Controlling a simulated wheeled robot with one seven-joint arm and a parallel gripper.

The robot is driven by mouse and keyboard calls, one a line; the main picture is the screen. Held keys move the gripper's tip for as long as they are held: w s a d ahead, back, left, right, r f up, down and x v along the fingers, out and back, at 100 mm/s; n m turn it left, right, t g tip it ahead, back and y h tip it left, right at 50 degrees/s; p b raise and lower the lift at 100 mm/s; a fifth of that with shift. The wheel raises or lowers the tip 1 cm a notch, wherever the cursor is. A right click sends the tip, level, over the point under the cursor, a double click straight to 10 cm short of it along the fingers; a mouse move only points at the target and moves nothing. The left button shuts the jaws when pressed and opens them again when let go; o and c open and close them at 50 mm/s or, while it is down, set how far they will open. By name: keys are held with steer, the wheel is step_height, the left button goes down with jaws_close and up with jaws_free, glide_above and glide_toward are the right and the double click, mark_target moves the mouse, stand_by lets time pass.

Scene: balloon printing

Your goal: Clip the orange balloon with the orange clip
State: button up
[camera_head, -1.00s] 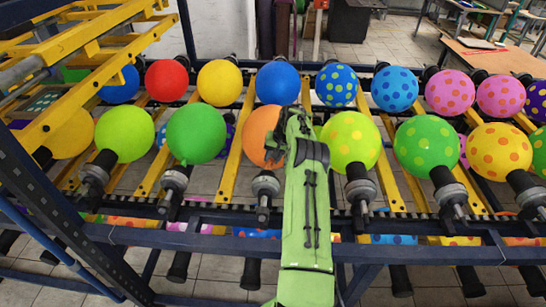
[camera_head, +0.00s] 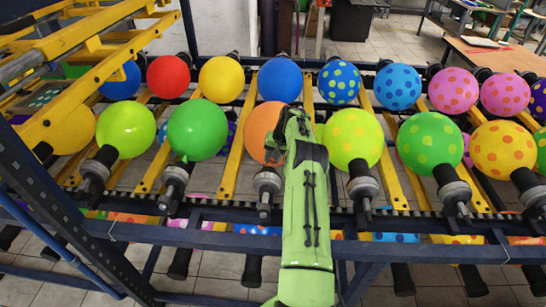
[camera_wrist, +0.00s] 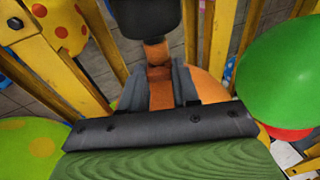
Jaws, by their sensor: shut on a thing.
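The orange balloon (camera_head: 260,129) is in the front row in the head view, partly hidden behind my gripper (camera_head: 277,150). In the wrist view the balloon (camera_wrist: 208,86) shows behind the fingers. Its narrow orange neck (camera_wrist: 156,52) runs up to a black nozzle. My gripper (camera_wrist: 160,90) has its two dark fingers beside this neck, shut on an orange piece (camera_wrist: 162,97) that looks like the orange clip. The fingertips are at the neck, close to the balloon. The clip's shape is mostly hidden, and I cannot tell whether it is around the neck.
A green balloon (camera_head: 197,130) is left of my arm and a yellow-green dotted balloon (camera_head: 353,138) right of it. A blue balloon (camera_head: 280,79) is behind. Yellow bars (camera_head: 238,150) run between the balloons. A dark blue rail (camera_head: 420,249) crosses the front below my arm.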

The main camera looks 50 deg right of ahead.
steer(key=shift+w+f+b, duration=0.1)
steer(key=shift+f+b, duration=0.25)
stand_by(0.4)
steer(key=o, duration=0.9)
steer(key=shift+p+v, duration=2.25)
steer(key=shift+v, duration=2.35)
steer(key=shift+w, duration=0.1)
